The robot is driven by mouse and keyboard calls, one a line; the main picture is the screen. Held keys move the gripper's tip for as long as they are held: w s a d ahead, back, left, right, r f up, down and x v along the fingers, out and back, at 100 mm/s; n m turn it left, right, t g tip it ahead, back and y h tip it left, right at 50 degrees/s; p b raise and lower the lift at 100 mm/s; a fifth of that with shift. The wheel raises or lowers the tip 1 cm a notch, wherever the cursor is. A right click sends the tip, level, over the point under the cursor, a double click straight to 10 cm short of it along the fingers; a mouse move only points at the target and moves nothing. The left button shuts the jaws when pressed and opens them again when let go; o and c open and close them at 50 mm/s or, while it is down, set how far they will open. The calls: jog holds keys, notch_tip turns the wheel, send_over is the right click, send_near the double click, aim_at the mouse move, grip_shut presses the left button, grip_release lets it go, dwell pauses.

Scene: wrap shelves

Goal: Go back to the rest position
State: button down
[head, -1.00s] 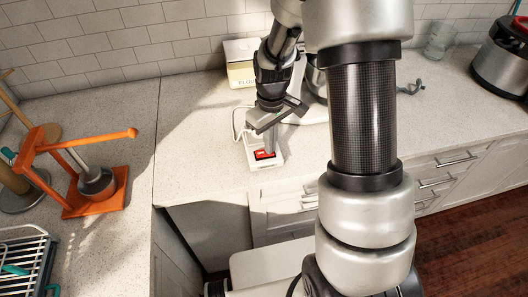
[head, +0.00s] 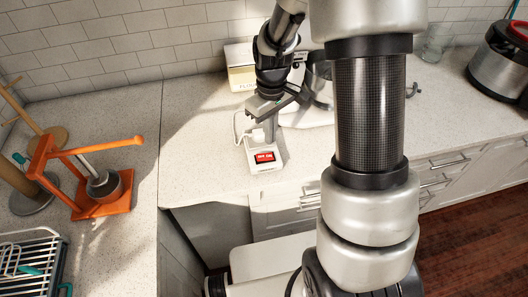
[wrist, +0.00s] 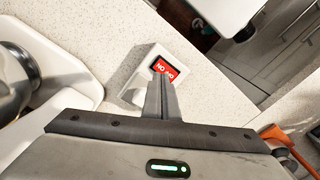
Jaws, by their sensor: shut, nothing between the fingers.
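My gripper (head: 262,133) is shut and empty in the head view, above the back part of a white device with a red switch. In the wrist view the shut fingers (wrist: 161,90) reach up the middle, overlapping the device in the picture. The white power strip (head: 266,166) lies on the counter near its front edge, and its red switch (head: 265,157) is lit with pale lettering. The switch also shows in the wrist view (wrist: 165,68), just beyond the fingertips. I cannot tell whether the fingers touch the strip.
A cream flour box (head: 239,77) and a metal bowl (head: 320,80) on a white base stand behind my arm. An orange press (head: 97,190) and a dish rack (head: 30,262) are on the left counter. A steel pot (head: 502,62) stands far right.

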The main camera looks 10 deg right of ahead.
jog(key=shift+r, duration=0.35)
jog(key=s+r+m+t, duration=0.5)
jog(key=s+r, duration=1.3)
jog(key=r, duration=0.5)
jog(key=shift+s+m+t, duration=0.25)
jog(key=shift+m+t, duration=0.05)
jog(key=shift+m, duration=0.2)
jog(key=shift+d, duration=0.15)
